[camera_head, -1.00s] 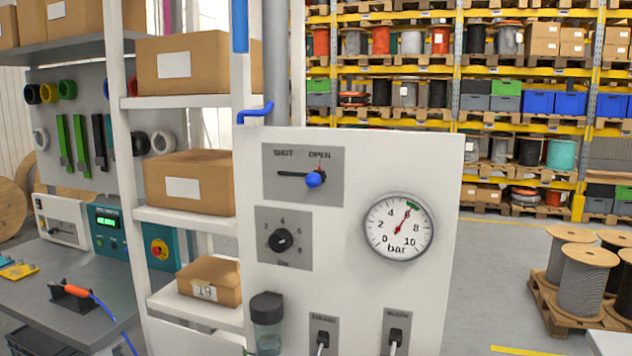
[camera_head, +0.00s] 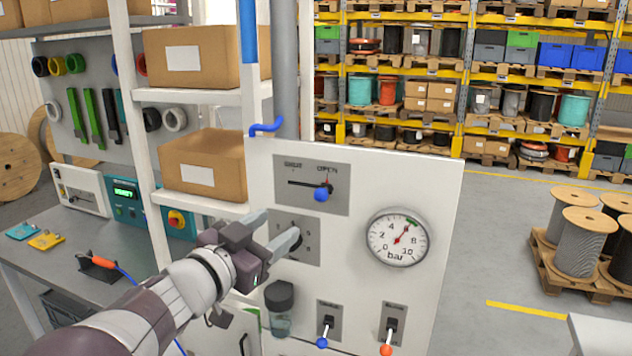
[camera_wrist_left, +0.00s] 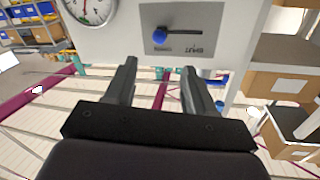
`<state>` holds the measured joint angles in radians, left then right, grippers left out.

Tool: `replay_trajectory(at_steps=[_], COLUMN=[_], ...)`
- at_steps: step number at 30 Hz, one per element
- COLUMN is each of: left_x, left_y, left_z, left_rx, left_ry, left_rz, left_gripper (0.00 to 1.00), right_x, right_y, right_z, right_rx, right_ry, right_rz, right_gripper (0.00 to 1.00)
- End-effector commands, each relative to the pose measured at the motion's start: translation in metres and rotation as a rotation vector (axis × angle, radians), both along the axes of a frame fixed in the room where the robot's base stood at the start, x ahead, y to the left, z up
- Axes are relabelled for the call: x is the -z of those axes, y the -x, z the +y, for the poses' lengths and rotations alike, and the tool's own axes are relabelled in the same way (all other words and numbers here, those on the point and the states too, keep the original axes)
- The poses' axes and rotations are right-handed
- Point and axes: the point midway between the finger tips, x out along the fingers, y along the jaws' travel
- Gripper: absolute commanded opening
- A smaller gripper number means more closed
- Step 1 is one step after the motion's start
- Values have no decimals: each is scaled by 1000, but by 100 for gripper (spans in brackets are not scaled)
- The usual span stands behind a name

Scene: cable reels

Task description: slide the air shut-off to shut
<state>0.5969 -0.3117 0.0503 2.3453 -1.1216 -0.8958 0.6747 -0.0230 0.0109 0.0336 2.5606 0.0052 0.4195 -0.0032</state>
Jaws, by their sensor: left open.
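The air shut-off is a slot with a blue knob (camera_head: 321,194) on a grey plate (camera_head: 290,202) high on the white panel. The plate reads SHUT at the left and OPEN at the right, and the knob sits at the OPEN end. My left gripper (camera_head: 276,230) is open and empty in front of the panel, below and left of the knob, over the dial plate. In the left wrist view the blue knob (camera_wrist_left: 160,36) and its plate appear upside down beyond the open fingers (camera_wrist_left: 155,85), apart from them. My right gripper is not in view.
A pressure gauge (camera_head: 397,238) is right of the plate, its needle above 5 bar. A rotary dial (camera_head: 297,240) is partly hidden by my gripper. Two toggle switches and a filter bowl (camera_head: 279,300) sit lower. Shelves with cardboard boxes (camera_head: 203,165) stand close at left.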

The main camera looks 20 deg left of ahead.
Motion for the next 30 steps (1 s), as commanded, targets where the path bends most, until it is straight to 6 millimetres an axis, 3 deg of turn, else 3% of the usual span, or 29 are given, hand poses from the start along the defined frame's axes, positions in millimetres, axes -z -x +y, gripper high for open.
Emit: replay_trajectory(at_steps=[5,12,16,21,29,30], left_x=[-3,-5,-4,-3,-1,-1], left_y=[-23,-85,-109,-122,-124,-124], left_z=[-10,-21,-25,-28,-28,-28], left_rx=[22,19,15,14,14,14], left_ry=[40,39,39,37,36,36], left_rz=[-4,-2,-3,-5,-5,-5], left_gripper=[54,54,54,54,54,44], right_x=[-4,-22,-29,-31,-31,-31], right_y=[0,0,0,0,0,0], right_z=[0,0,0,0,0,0], right_rx=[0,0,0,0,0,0], right_ry=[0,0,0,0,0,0], right_rz=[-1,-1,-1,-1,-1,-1], right_gripper=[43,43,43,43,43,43])
